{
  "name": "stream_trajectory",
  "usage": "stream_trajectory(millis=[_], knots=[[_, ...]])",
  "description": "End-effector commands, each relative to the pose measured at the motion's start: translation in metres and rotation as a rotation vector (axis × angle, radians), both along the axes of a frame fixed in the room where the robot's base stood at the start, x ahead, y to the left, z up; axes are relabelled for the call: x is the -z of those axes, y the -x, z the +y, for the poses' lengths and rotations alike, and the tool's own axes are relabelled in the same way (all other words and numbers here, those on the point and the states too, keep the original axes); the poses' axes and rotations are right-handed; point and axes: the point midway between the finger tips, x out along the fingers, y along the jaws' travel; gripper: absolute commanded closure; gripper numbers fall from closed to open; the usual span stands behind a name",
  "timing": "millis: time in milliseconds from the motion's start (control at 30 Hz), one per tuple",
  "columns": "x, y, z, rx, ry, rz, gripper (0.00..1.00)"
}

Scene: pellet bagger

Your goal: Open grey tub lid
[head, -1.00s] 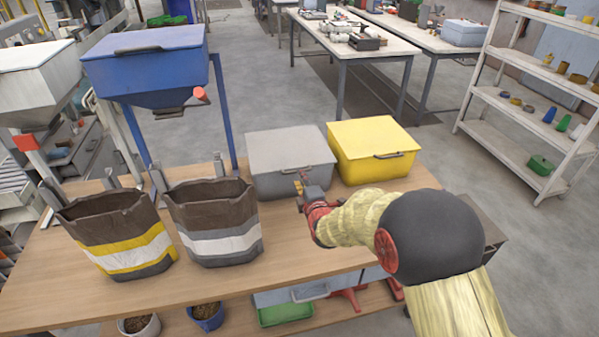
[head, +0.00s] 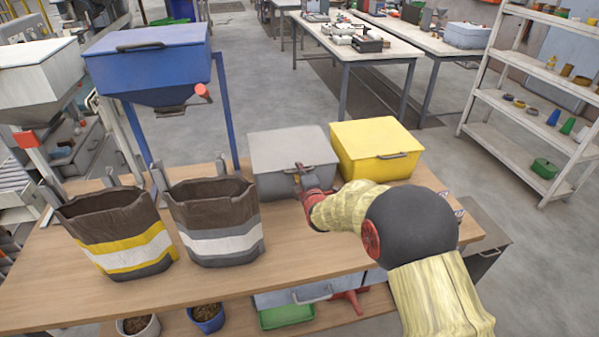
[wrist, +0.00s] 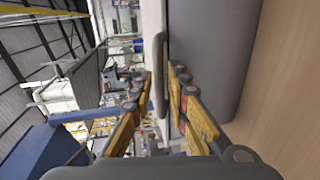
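The grey tub (head: 272,186) stands on the wooden table with its pale grey lid (head: 285,146) shut. My gripper (head: 299,170) is at the front of the tub, by the lid's front edge. In the wrist view, the gripper (wrist: 162,82) is open. Its two fingers are spread on either side of the lid's dark handle bar (wrist: 160,70), and a gap shows between the bar and the left finger. Whether the right finger touches the bar or tub, I cannot tell. The handle is mostly hidden by my gripper in the head view.
A yellow tub (head: 378,165) with a shut lid stands close on the right. An open bag with a white band (head: 222,243) stands on the left, and one with a yellow band (head: 122,255) beyond it. A blue hopper (head: 150,70) rises behind. The table front is clear.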

Motion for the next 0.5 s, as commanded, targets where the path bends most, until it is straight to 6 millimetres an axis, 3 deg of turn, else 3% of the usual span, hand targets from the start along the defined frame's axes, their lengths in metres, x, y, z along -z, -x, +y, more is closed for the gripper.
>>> stream_trajectory(millis=[233, 500], knots=[[0.0001, 0.0001, 0.0000, 0.000, 0.000, 0.000, 0.99], [0.0004, 0.0003, -0.0001, 0.000, 0.000, 0.001, 1.00]])
